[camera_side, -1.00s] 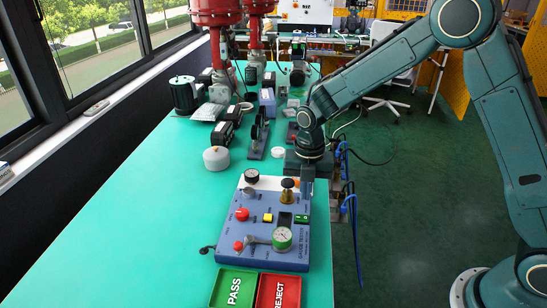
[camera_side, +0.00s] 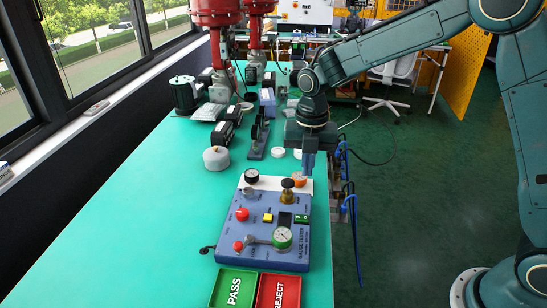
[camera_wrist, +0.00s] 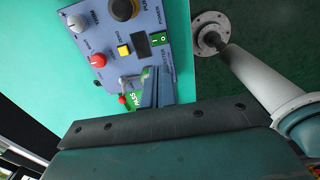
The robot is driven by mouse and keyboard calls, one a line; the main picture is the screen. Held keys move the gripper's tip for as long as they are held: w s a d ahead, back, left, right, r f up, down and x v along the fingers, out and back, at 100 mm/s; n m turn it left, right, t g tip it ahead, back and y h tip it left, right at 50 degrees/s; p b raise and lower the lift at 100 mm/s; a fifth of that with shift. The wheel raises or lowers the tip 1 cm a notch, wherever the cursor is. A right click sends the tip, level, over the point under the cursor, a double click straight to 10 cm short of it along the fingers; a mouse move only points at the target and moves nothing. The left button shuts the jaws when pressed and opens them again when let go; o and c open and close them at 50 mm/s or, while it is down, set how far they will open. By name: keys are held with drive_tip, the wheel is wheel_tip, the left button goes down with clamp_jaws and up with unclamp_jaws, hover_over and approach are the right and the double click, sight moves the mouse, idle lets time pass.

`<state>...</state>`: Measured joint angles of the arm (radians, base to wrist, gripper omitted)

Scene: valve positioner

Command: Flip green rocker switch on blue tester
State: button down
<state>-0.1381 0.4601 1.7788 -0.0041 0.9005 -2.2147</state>
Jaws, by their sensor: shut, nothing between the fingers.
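The blue tester (camera_side: 233,250) lies on the bench in the side view and shows at the top of the wrist view (camera_wrist: 112,20). Its green rocker switch (camera_side: 302,218) sits near the right edge, beside a dark display; it also shows in the wrist view (camera_wrist: 160,39) with white marks. Which way it is tipped is too small to tell. My gripper (camera_side: 308,175) is shut and empty, pointing down above the tester's far right corner, apart from the switch. In the wrist view its fingers (camera_wrist: 156,86) cover part of the tester's panel.
Green PASS (camera_side: 213,296) and red REJECT trays (camera_side: 262,278) lie in front.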

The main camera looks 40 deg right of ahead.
sight(297, 217)
drive_tip(key=shift+w+a, duration=0.5)
drive_tip(key=shift+a, duration=0.1)
drive_tip(key=shift+f, duration=0.2)
wheel_tip(297, 217, down, 14)
drive_tip(key=shift+r, duration=0.15)
idle(0.4)
idle(0.4)
drive_tip(key=shift+f, duration=0.25)
